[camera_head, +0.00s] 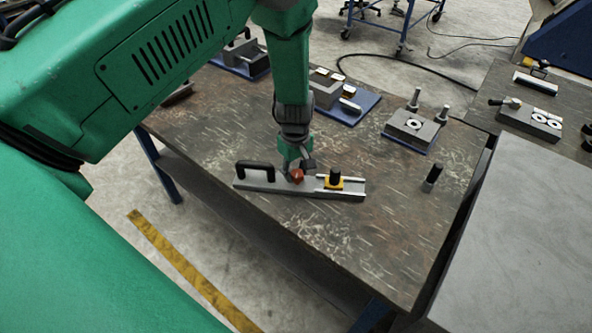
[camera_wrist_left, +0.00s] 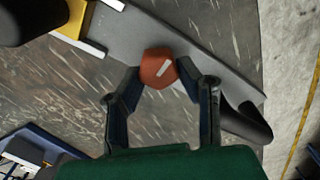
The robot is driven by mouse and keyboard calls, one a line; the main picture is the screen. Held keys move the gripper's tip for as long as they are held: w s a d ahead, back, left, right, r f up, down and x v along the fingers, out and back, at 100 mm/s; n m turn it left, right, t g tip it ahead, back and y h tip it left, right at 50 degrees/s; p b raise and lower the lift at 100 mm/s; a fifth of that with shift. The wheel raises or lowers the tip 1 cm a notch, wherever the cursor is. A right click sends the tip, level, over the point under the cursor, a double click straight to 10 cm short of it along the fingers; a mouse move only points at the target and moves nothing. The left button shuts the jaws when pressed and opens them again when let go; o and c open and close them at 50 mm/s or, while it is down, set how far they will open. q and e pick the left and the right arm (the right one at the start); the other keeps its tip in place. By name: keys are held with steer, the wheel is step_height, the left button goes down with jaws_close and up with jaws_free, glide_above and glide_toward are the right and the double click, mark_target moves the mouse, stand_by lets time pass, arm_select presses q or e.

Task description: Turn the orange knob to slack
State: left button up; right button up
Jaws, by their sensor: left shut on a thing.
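The orange knob (camera_head: 296,175) sits on a grey metal bar (camera_head: 345,195) near the front edge of the table. In the left wrist view the orange knob (camera_wrist_left: 158,68) shows a white line on its top, pointing up and to the right. My left gripper (camera_head: 294,168) reaches down onto it from above. In the wrist view my left gripper (camera_wrist_left: 160,82) has its two fingers shut on the knob's sides. A black handle (camera_head: 256,168) stands at the bar's left end, and a yellow block with a black post (camera_head: 335,180) sits at its right part. My right gripper is not in view.
The bar lies on a worn dark table (camera_head: 400,230). A black cylinder (camera_head: 432,178) stands to the right. Grey fixtures on blue plates (camera_head: 412,130) line the back. The table's front right is clear. A grey cabinet top (camera_head: 510,240) is at the right.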

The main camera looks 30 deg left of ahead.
mark_target(296, 171)
arm_select(q)
steer(key=o, duration=1.1)
steer(key=shift+o, duration=0.2)
steer(key=shift+r, duration=0.3)
step_height(296, 171, up, 11)
steer(key=shift+r, duration=0.15)
steer(key=shift+w, duration=0.1)
